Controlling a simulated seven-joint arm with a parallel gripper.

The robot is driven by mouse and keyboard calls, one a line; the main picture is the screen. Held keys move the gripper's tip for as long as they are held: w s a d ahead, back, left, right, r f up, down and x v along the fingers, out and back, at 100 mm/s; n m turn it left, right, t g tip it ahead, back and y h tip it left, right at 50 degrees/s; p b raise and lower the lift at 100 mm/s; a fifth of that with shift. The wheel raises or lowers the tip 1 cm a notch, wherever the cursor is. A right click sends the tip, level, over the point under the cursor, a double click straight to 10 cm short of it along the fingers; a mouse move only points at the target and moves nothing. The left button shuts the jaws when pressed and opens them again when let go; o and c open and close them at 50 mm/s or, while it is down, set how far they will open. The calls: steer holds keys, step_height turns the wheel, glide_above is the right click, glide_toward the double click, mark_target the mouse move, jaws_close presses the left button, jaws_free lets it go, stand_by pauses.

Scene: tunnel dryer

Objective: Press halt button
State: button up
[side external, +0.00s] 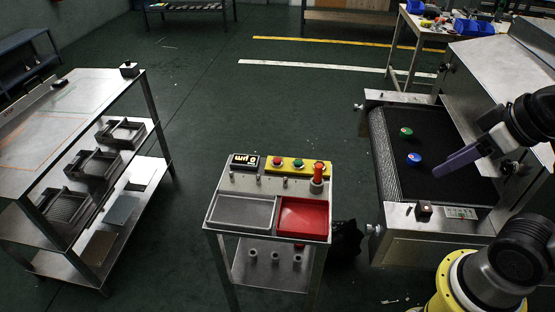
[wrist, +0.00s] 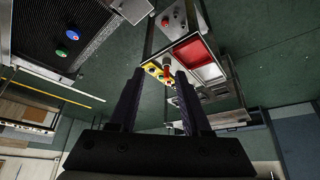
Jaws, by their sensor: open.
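A yellow control strip (side external: 287,164) on the small metal stand carries a red button (side external: 277,162) at left, a green button (side external: 298,165) in the middle and a red button (side external: 319,167) at right. No label reads clearly, so I cannot tell which is the halt button. A red post (side external: 316,183) stands just in front of the right red button. My gripper (side external: 437,172) is over the dryer's dark belt, right of the strip and apart from it. In the wrist view, the strip (wrist: 153,70) shows between my open, empty fingers (wrist: 160,73).
The stand holds a grey tray (side external: 243,212), a red tray (side external: 303,217) and a small display (side external: 244,160). A green disc (side external: 406,131) and a blue disc (side external: 414,158) lie on the belt (side external: 385,155). A control box (side external: 424,209) sits on the dryer's front edge. A shelved table (side external: 60,125) stands at left.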

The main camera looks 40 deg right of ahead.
jaws_close()
stand_by(1.5)
